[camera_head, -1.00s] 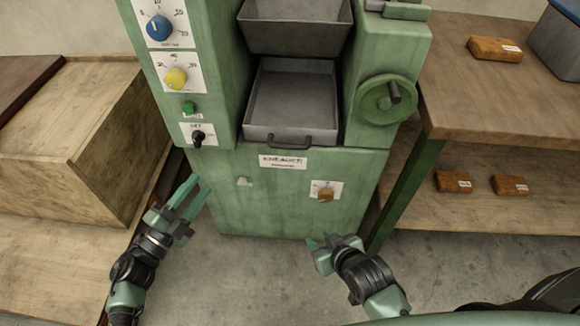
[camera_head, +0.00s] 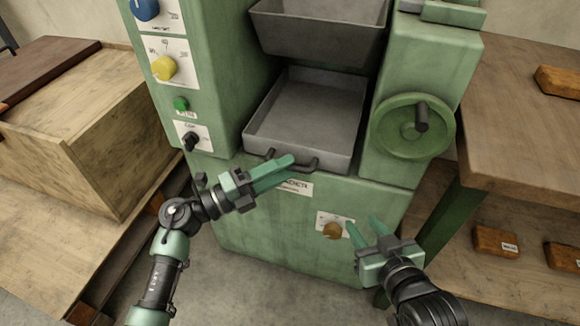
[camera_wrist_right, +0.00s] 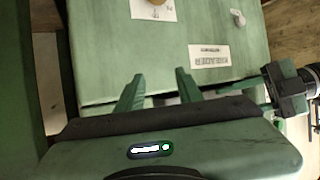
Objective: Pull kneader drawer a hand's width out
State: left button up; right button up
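The kneader drawer is a grey metal tray (camera_head: 310,108) in the bay of the green machine (camera_head: 240,225), its front about level with the machine's face. Its dark bar handle (camera_head: 308,164) is partly hidden by my left gripper (camera_head: 292,164). That gripper's fingers reach across the handle's middle from the left, slightly apart and looking open; contact cannot be told. The kneader label (camera_head: 296,188) below is partly covered too. My right gripper (camera_head: 362,222) is open and empty, low by the brass knob (camera_head: 333,231); its spread fingers show in the right wrist view (camera_wrist_right: 158,88).
A grey hopper (camera_head: 320,35) overhangs the tray. A green handwheel (camera_head: 412,125) is right of it, and a dial panel (camera_head: 165,65) left. A wooden crate (camera_head: 90,140) stands left, a wooden bench (camera_head: 520,140) right. Floor in front is open.

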pick_arm(q)
jog(key=shift+x, duration=0.8)
grip_shut()
dwell(0.9)
